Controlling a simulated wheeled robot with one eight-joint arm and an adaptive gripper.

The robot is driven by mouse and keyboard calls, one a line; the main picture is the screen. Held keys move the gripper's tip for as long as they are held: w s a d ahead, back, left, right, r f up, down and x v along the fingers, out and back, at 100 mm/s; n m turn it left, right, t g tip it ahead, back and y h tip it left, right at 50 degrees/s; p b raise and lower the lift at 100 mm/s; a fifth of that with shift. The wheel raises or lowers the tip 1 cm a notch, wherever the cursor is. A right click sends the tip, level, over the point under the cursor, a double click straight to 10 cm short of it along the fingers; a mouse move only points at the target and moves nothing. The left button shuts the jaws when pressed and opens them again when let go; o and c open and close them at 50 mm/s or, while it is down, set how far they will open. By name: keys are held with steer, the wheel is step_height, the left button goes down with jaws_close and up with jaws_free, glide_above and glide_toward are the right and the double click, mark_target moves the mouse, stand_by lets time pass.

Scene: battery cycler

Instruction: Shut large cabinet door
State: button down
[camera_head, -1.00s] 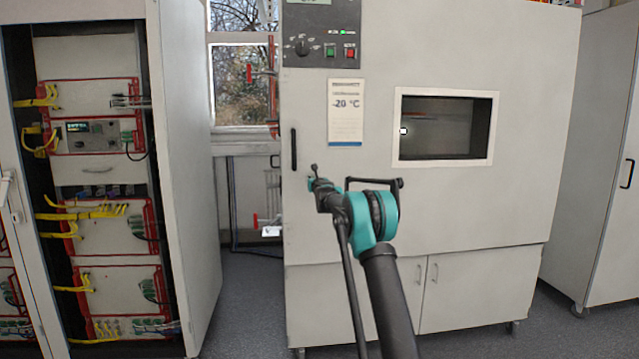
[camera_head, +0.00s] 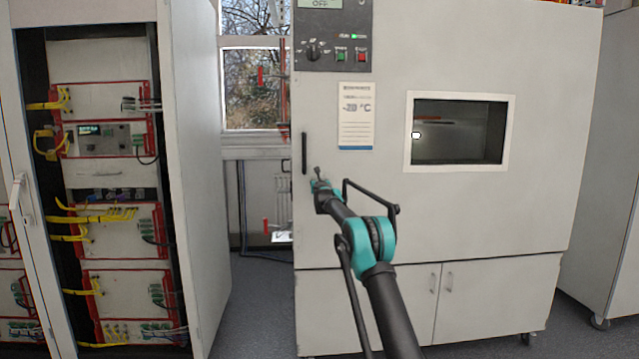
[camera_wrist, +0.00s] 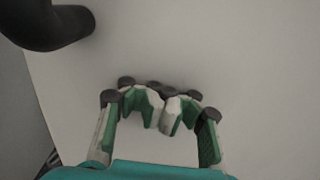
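The large cabinet door (camera_head: 440,215) is the wide pale front with a small dark window (camera_head: 458,132). I cannot tell whether a gap remains at its edges. Its black upright handle (camera_head: 304,153) is near the left edge. In the head view my gripper (camera_head: 318,175) is in front of the door, just below and right of the handle. In the wrist view my gripper (camera_wrist: 163,93) has its fingertips together with nothing between them, against a plain pale surface (camera_wrist: 240,60). I cannot tell whether it touches. A dark rounded bar (camera_wrist: 55,28) shows at upper left.
A control panel (camera_head: 333,38) is above the handle, and low cupboard doors (camera_head: 440,290) are below the large door. An open rack (camera_head: 110,215) with red-framed units and yellow cables stands left. Grey floor (camera_head: 258,305) is clear between them. Another cabinet (camera_head: 605,170) stands right.

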steer(key=s+a+f+n+g+y, duration=0.1)
steer(key=s+n+g+y, duration=0.15)
steer(key=s+n, duration=0.9)
steer(key=s+f+n+g+y, duration=0.1)
steer(key=s+n+y, duration=0.3)
steer(key=s, duration=1.5)
steer(key=s+d+f+n+g+h, duration=0.2)
steer(key=s+d+f+n, duration=0.3)
steer(key=s+f, duration=0.5)
steer(key=s+d+f+n+g+h, duration=0.2)
steer(key=s+d+f+n+g, duration=0.3)
steer(key=s, duration=2)
steer(key=s+d+f+n+g+h, duration=0.3)
steer(key=s+d+f+n, duration=0.2)
steer(key=s+f+n, duration=0.5)
steer(key=s+f, duration=0.5)
steer(key=s, duration=0.2)
steer(key=shift+s+d+f, duration=0.3)
